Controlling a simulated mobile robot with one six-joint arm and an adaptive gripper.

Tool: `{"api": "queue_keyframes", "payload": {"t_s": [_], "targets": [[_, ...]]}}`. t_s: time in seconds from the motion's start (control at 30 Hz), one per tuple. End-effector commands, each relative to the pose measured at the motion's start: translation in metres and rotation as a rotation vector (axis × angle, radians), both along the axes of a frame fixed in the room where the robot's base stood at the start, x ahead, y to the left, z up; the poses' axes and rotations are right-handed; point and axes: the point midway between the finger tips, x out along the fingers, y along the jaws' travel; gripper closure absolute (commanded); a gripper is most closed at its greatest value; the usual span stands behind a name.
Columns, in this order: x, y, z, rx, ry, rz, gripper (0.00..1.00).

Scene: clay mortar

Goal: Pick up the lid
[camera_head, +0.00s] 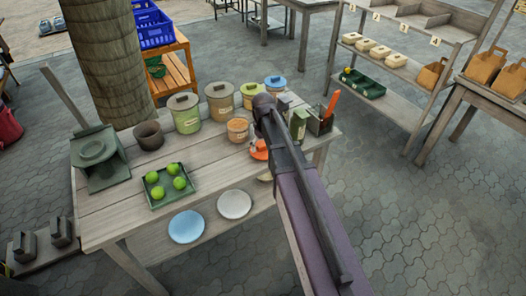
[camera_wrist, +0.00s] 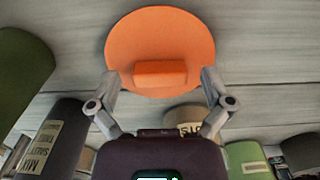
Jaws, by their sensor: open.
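The orange round lid (camera_wrist: 160,40) with a raised block handle (camera_wrist: 160,73) lies flat on the grey wooden table in the wrist view. In the head view the lid (camera_head: 259,150) shows only in part, beside my arm. My gripper (camera_wrist: 159,82) is open, with one finger on each side of the handle. I cannot tell whether the fingers touch it. In the head view my arm hides most of the gripper.
An orange pot (camera_head: 238,130) stands left of the lid. Several lidded canisters (camera_head: 221,103) stand along the table's back. A green tray (camera_head: 168,187) of green fruit and two plates (camera_head: 186,227) lie at the left and front.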

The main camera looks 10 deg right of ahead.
Motion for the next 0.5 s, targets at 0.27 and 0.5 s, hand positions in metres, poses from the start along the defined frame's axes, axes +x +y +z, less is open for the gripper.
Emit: {"api": "queue_keyframes", "payload": {"t_s": [0.27, 0.5], "targets": [[0.0000, 0.0000, 0.0001, 0.000, 0.000, 0.000, 0.00], [0.0000, -0.0001, 0.0001, 0.000, 0.000, 0.000, 0.51]]}}
